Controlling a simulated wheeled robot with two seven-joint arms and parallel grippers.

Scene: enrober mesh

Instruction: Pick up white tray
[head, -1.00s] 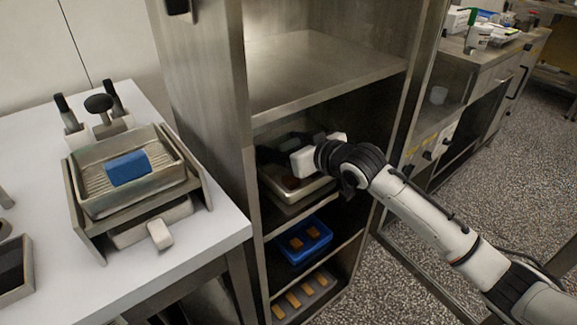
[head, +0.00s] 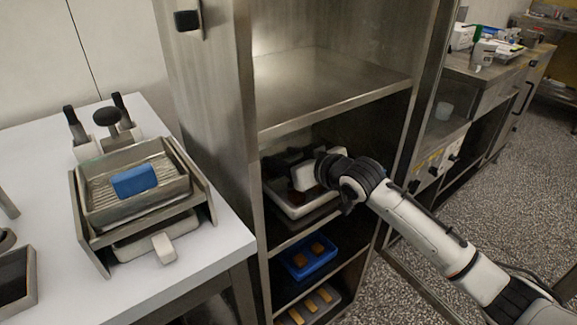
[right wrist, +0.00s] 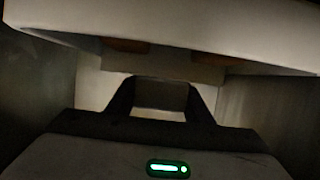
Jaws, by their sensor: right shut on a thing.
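The white tray (head: 291,211) is inside the tall metal cabinet, in the compartment under the broad upper shelf. My right gripper (head: 284,159) reaches into that compartment from the right and is shut on the tray. The gripper's white body and dark fingers hide much of the tray. In the right wrist view, the tray (right wrist: 190,35) spans the top of the picture, with brownish pieces at its underside edge. The dark fingers (right wrist: 160,92) meet a pale part below it. I cannot tell whether the tray touches its shelf. My left gripper is not in view.
The cabinet's upper shelf (head: 330,85) is empty. Below the white tray are a blue tray (head: 308,262) with orange-brown pieces and a lower tray with bars. A white table (head: 185,285) at left holds a metal rack with a blue block (head: 134,181). Cabinet walls stand close around my arm.

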